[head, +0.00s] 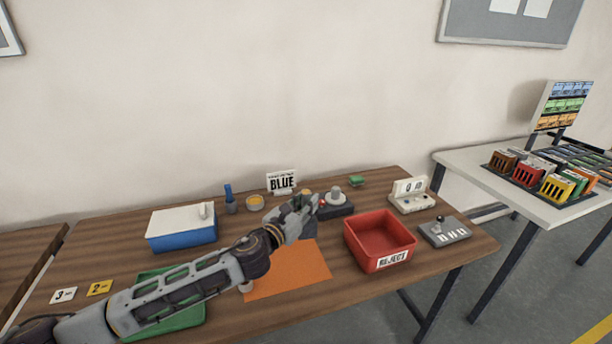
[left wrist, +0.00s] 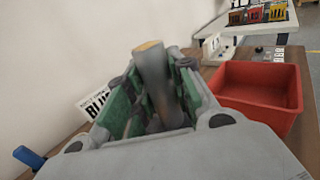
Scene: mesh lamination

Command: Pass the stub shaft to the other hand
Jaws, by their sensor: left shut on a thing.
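The stub shaft (left wrist: 158,85) is a grey cylinder with a tan end face. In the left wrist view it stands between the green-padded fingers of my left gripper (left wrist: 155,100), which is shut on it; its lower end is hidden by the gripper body. In the head view my left gripper (head: 308,208) is over the table's middle, above the back edge of the orange mat. I cannot pick the shaft out from the fingers there. My right gripper is in neither view.
A red reject bin (head: 380,238) stands right of my left gripper. Behind are a BLUE sign (head: 282,181) and a dark device with a grey knob (head: 337,193). A blue box with a white lid (head: 182,226) stands left. The orange mat (head: 290,278) is partly bare.

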